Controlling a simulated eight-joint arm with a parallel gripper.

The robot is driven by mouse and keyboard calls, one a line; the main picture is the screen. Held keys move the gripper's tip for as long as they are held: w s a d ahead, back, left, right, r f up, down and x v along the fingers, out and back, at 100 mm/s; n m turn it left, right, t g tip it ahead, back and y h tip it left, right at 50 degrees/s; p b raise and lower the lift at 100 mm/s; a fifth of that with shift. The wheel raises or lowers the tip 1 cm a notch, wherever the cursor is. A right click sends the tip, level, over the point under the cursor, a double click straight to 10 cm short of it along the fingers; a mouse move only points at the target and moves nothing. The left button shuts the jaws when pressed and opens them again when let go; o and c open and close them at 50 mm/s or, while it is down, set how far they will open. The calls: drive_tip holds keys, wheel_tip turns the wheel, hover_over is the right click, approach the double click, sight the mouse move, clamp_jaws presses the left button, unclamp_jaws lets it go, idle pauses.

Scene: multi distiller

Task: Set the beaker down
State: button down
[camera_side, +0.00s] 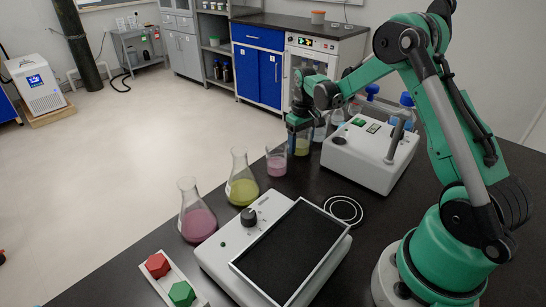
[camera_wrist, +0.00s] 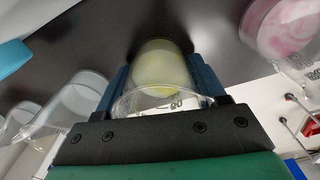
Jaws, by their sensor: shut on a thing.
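A glass beaker with yellow-green liquid (camera_side: 302,148) is at the back edge of the black bench, left of the white stirrer device. My gripper (camera_side: 299,124) is shut around its upper part, pointing down. In the wrist view the beaker (camera_wrist: 163,72) sits between the two blue fingers (camera_wrist: 161,88), and its rim faces the camera. The beaker looks upright. I cannot tell whether its base touches the bench.
A beaker with pink liquid (camera_side: 276,163) stands close by on the left. Flasks with yellow-green (camera_side: 242,190) and pink liquid (camera_side: 198,222) stand nearer. Clear glassware (camera_wrist: 75,100) is beside the gripper. The white stirrer device (camera_side: 370,155) is close on the right. A flat-topped device (camera_side: 290,255) fills the front.

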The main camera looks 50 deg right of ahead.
wheel_tip(320, 180, up, 18)
wheel_tip(320, 180, up, 9)
drive_tip(key=n, duration=1.8)
hover_over(293, 247)
wheel_tip(293, 247, down, 19)
drive_tip(key=shift+f, duration=0.2)
drive_tip(key=shift+f, duration=0.1)
drive_tip(key=shift+c, duration=0.4)
unclamp_jaws()
